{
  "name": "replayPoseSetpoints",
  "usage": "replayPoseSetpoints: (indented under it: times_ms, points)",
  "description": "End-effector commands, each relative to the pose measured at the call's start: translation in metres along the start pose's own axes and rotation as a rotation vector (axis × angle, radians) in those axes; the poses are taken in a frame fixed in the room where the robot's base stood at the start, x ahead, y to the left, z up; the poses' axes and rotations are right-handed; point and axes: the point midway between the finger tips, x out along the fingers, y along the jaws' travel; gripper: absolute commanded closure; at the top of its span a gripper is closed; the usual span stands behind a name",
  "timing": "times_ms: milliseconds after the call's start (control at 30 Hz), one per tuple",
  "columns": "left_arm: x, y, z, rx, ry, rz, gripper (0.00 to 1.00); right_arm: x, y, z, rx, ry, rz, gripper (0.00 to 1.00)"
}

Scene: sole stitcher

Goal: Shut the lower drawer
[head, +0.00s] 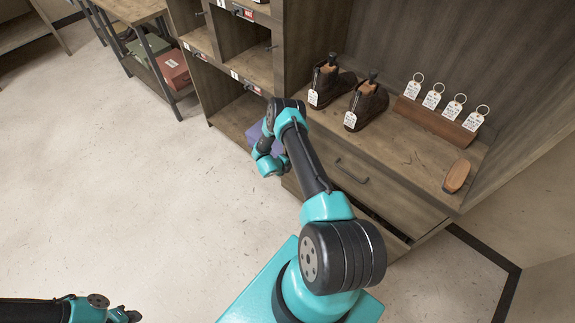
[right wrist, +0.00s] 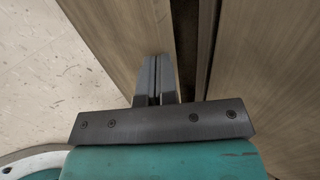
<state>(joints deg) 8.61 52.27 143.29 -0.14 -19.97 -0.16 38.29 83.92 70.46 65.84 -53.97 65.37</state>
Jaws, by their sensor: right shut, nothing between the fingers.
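The lower drawer (head: 397,245) is at the bottom of the wooden cabinet, below the upper drawer (head: 375,185) with its dark handle. It stands slightly out, with a dark gap above it. Much of it is hidden behind my right arm. My right gripper is low at the cabinet's left part in the head view, its fingertips hard to make out. In the right wrist view its fingers (right wrist: 155,78) are shut and empty, over a wooden panel (right wrist: 115,40) beside a dark gap. Contact is unclear. My left gripper (head: 128,315) is at the bottom left edge, far from the cabinet.
Brown shoes (head: 368,102), tagged key rings on a wooden block (head: 435,120) and a brush (head: 457,176) are on the shelf above the drawers. A purple item (head: 254,134) is partly hidden behind my right arm. The floor (head: 130,190) at left is clear.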

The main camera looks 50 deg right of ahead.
Motion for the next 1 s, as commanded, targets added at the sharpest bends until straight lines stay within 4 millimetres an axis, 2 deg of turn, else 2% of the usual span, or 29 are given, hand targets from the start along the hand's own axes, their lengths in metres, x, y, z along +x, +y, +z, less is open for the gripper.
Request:
replayPoseSetpoints:
  times_ms: [167, 367, 800, 1000]
  points:
    - [0.0, 0.0, 0.0, 0.0, 0.0, 0.0, 0.78, -0.008, 0.008, 0.001, -0.004, -0.001, 0.001, 1.0]
    - [0.0, 0.0, 0.0, 0.0, 0.0, 0.0, 0.78, -0.031, 0.029, 0.002, -0.007, -0.005, 0.002, 1.0]
    - [0.0, 0.0, 0.0, 0.0, 0.0, 0.0, 0.78, -0.112, 0.028, 0.002, -0.004, -0.004, 0.001, 1.0]
    - [0.0, 0.0, 0.0, 0.0, 0.0, 0.0, 0.78, -0.129, 0.028, 0.002, -0.003, -0.004, 0.0, 1.0]
